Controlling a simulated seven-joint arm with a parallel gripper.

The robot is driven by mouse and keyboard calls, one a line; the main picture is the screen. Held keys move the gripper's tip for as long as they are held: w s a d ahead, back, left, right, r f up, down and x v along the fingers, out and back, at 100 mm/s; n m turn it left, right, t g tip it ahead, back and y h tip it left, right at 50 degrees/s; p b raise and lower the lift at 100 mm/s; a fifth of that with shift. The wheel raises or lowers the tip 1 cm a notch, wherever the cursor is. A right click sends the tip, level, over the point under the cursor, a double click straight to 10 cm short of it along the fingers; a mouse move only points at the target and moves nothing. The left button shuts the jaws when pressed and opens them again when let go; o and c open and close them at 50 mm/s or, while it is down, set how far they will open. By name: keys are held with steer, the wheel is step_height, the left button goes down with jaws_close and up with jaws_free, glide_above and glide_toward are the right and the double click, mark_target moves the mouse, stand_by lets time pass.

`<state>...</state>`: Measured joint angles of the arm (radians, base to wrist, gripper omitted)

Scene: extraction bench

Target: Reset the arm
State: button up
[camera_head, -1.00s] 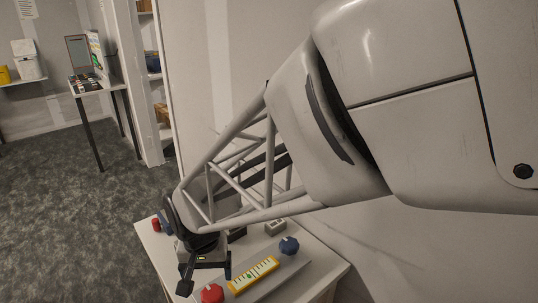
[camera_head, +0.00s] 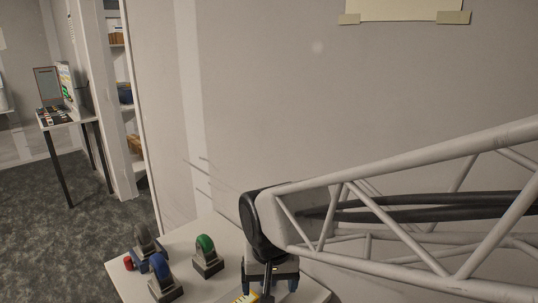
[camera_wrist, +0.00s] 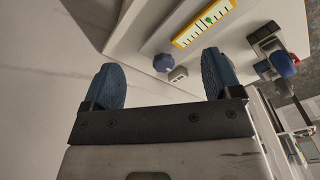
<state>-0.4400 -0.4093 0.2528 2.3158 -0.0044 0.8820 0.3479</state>
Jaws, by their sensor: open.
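My gripper (camera_head: 270,280) is over the right part of the white bench (camera_head: 212,236) in the head view, partly hidden by its own wrist. In the wrist view, the blue ribbed fingers of my gripper (camera_wrist: 163,78) are spread wide with nothing held between them. My arm comes in from the right of the head view.
On the bench stand a green-topped device (camera_head: 205,250), a blue-topped one (camera_head: 160,268), a grey one (camera_head: 145,240) and a red knob (camera_head: 128,263). A wall is behind.

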steer(key=s+d+r, duration=0.2)
steer(key=s+d, duration=0.2)
steer(key=d, duration=0.5)
steer(key=s+d+r+m+t, duration=0.1)
steer(key=s+d+r, duration=0.1)
steer(key=s+d, duration=0.3)
steer(key=d, duration=0.4)
steer(key=shift+d+r+h, duration=0.2)
steer(key=shift+r+h, duration=0.1)
